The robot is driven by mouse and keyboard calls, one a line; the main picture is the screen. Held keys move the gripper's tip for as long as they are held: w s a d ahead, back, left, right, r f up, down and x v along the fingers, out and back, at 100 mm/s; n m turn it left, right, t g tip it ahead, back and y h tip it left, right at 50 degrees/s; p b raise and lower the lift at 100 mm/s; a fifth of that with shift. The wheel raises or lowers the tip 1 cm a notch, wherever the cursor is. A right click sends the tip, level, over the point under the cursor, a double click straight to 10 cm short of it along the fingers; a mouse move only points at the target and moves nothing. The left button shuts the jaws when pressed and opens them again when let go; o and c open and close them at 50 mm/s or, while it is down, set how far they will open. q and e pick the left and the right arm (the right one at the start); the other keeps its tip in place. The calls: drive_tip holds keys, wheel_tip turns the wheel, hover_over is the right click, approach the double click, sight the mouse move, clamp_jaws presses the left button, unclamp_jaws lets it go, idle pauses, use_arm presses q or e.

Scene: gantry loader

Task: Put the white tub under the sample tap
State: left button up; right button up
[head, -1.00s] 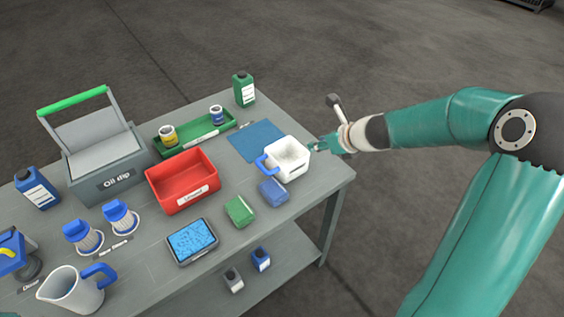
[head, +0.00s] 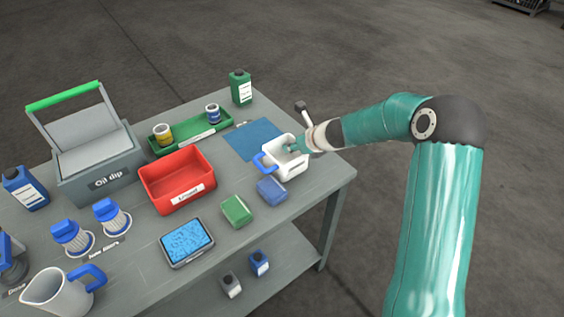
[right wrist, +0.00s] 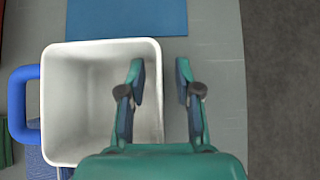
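The white tub (head: 287,168) with a blue handle stands upright on the grey table near its right edge, and looks empty. In the right wrist view the tub (right wrist: 85,100) fills the left half, handle to the left. My right gripper (head: 294,149) is at the tub's right wall. In the right wrist view my right gripper (right wrist: 160,75) is open, one finger over the tub's inside and the other outside, with the right wall between them. I cannot tell whether they touch it. My left gripper is out of view. I cannot make out a sample tap.
A blue mat (head: 253,139) lies behind the tub. A blue block (head: 271,189) and a green block (head: 237,211) lie in front. A red bin (head: 177,184) stands to the left, and a green bottle (head: 240,88) at the back corner.

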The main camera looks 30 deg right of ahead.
clamp_jaws()
drive_tip(key=shift+r, duration=0.1)
idle(0.5)
